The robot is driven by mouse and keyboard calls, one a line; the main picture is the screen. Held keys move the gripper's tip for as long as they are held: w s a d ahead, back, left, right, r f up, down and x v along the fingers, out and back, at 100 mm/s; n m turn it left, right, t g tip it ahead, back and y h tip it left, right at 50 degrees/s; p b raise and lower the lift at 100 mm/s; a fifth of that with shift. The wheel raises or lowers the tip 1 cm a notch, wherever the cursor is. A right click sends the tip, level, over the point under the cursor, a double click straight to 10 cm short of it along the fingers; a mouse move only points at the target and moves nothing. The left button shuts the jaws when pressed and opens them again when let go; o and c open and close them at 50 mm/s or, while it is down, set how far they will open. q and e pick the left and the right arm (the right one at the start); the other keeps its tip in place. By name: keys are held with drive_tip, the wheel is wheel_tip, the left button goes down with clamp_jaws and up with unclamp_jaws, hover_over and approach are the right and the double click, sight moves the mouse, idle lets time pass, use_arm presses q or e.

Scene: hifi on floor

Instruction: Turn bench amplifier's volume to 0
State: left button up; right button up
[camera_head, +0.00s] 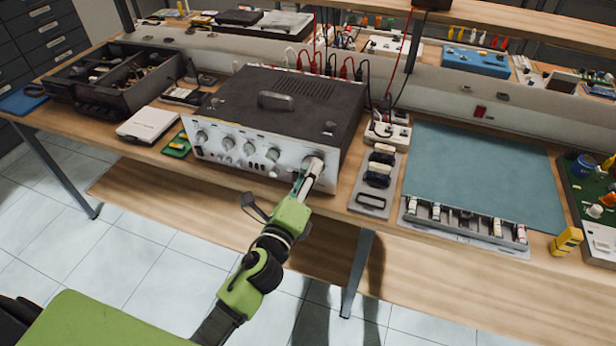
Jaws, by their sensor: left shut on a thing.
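The bench amplifier (262,118) is a dark box with a silver front panel, standing on the wooden bench. Several knobs run along its front. The large volume knob (314,161) is at the right end of the panel, partly hidden by my gripper. My left gripper (309,172) reaches up to this knob from below and is shut on it. The knob's pointer and scale are too small to read. My right gripper is not in view.
Cables rise behind the amplifier. A grey tray with dark parts (372,200) stands close on its right, with a teal mat (480,170) beyond. A white box (147,124) and an open black case (75,100) lie left. The bench's front edge is below the amplifier.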

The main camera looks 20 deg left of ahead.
use_arm(q)
drive_tip(key=n, duration=0.4)
drive_tip(key=shift+n, duration=1.9)
drive_tip(key=o, duration=1.1)
drive_tip(key=s, duration=1.2)
drive_tip(key=shift+a, duration=0.25)
